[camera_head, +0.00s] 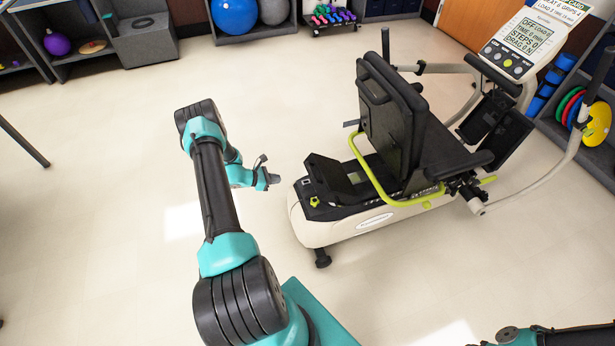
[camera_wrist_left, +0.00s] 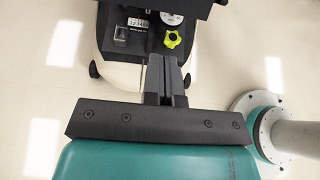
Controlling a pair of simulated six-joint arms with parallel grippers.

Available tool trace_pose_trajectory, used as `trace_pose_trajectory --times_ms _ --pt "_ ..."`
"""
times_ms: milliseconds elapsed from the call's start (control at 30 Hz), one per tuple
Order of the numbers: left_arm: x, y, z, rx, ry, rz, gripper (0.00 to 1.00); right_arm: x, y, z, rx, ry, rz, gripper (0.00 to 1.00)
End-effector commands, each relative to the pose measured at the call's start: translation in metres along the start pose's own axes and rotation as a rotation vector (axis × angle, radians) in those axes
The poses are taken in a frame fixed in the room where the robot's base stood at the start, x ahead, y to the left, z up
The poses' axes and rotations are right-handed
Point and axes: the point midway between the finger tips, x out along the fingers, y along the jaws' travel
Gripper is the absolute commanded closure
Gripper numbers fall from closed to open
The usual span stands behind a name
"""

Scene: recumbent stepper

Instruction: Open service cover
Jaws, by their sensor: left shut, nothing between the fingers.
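The recumbent stepper (camera_head: 330,228) stands right of centre in the head view, with a black-topped rear housing. A black flap-like panel (camera_head: 328,174) stands tilted up on this housing behind the seat; I cannot tell for sure that it is the service cover. A yellow-green knob (camera_head: 314,202) sits at the housing's rear end. It also shows in the left wrist view (camera_wrist_left: 172,40), beside a number counter (camera_wrist_left: 138,22) and a round gauge (camera_wrist_left: 172,18). My left gripper (camera_head: 272,179) is shut and empty, left of the housing and apart from the panel. In the wrist view its fingers (camera_wrist_left: 166,62) point toward the knob.
The stepper's black seat (camera_head: 390,110) and yellow-green side rail (camera_head: 370,168) rise right of the panel. A console (camera_head: 522,45) stands farther right. Shelves with balls (camera_head: 235,15) line the back. The floor left of the stepper is clear. Part of my right arm shows at bottom right.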

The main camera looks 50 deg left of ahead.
Motion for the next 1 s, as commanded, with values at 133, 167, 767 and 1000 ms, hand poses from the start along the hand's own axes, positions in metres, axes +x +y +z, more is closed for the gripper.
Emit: trace_pose_trajectory --times_ms 133,167,767,1000 --pt "0.001 0.0 0.0 0.0 0.0 -0.001 1.0 0.0 0.0 0.0 0.0 0.0 0.0 0.57" --pt "0.002 0.0 0.0 0.0 0.001 -0.002 1.0 0.0 0.0 0.0 0.0 0.0 0.0 0.57" --pt "0.079 -0.001 0.0 0.001 0.001 -0.005 1.0 0.0 0.0 0.0 0.0 0.0 0.0 0.57" --pt "0.113 0.0 0.012 0.003 0.001 -0.003 1.0 0.0 0.0 0.0 0.0 0.0 0.0 0.57"
